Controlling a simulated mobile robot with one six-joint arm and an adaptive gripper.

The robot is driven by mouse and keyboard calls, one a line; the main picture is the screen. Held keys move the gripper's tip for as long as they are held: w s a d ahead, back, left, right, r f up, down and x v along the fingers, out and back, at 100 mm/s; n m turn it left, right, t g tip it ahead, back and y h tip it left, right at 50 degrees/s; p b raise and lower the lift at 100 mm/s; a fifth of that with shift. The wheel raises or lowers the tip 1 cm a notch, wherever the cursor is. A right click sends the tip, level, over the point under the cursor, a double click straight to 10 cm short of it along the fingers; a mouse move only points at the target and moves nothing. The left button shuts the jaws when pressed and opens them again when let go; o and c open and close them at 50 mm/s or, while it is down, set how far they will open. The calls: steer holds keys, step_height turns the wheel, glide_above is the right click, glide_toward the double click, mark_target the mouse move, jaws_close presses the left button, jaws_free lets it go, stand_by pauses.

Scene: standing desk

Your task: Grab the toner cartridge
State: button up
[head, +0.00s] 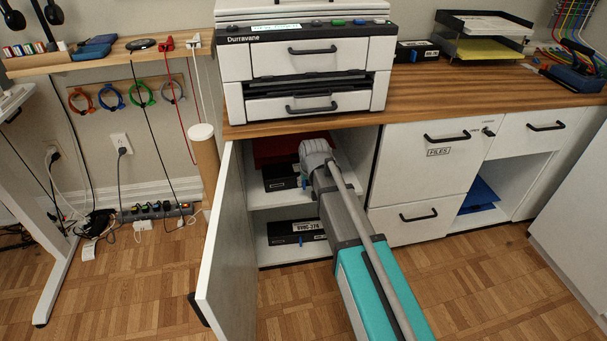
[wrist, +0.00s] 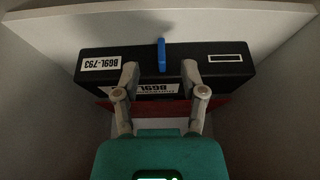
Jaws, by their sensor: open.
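A black toner cartridge (wrist: 240,68) with a white label and an upright blue tab lies on the cabinet's upper shelf. It also shows in the head view (head: 279,177), partly hidden by my arm. My gripper (wrist: 160,70) is open, its fingertips at the cartridge's near face, one on each side of the blue tab. Whether they touch the cartridge I cannot tell. The wrist view has the label text upside down. A second printed label (wrist: 157,89) shows between the fingers; a red item (wrist: 146,106) lies beyond it. My fingertips are hidden in the head view.
The cabinet door (head: 222,240) stands open to the left. The wooden desktop (head: 420,95) with the printer (head: 308,70) overhangs the opening. Drawers (head: 428,160) close off the right side.

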steer(key=shift+w+a, duration=0.3)
steer(key=shift+w, duration=0.55)
steer(key=shift+w+a, duration=0.25)
steer(key=shift+w, duration=0.6)
steer(key=shift+f, duration=0.15)
steer(key=shift+b+x, duration=2.3)
steer(key=shift+x, duration=0.05)
jaws_close()
